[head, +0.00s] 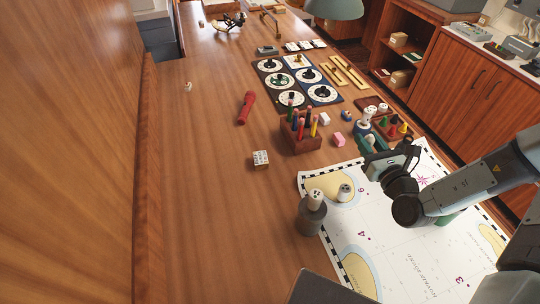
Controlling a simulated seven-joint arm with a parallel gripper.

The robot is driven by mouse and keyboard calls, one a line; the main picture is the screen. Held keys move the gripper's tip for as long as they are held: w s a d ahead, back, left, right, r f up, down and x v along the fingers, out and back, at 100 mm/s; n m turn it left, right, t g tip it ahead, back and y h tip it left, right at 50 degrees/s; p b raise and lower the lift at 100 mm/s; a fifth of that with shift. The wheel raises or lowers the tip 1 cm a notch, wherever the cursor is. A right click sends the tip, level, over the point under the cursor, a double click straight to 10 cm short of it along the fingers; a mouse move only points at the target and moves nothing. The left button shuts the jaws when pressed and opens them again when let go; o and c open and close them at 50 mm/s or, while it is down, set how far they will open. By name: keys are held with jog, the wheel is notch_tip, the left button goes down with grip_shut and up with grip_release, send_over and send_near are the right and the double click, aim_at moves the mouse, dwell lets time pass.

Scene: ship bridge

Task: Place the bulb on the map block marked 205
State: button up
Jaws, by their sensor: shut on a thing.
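My gripper (369,141) is at the right of the table, above the far edge of the chart, with its teal fingers pointing away from me. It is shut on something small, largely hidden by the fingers. A white rounded piece (367,115) shows just beyond the fingertips and looks like the bulb; I cannot tell its full outline. A pale block (261,159) with dark marks on top sits on bare wood left of the chart. Its marks are too small to read, so I cannot confirm 205.
The left tabletop is mostly clear.

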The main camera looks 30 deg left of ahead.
jog(key=s+a+r+n+g+y, duration=0.1)
jog(key=s+a+n+g+y, duration=0.25)
jog(key=a+n+g, duration=0.75)
jog(key=s+a+r+n+g+y, duration=0.15)
jog(key=s+a+g, duration=0.45)
jog(key=a, duration=1)
jog(key=f, duration=0.2)
jog(key=w+f+g, duration=0.1)
jog(key=f, duration=0.1)
jog(key=a+f+n+g, duration=0.1)
jog(key=f, duration=0.1)
jog(key=shift+w+a, duration=0.1)
jog(key=shift+w, duration=0.2)
send_over(261, 157)
jog(key=shift+f, duration=2.1)
jog(key=shift+f, duration=0.2)
jog(key=o, duration=1)
jog(key=shift+r, duration=0.15)
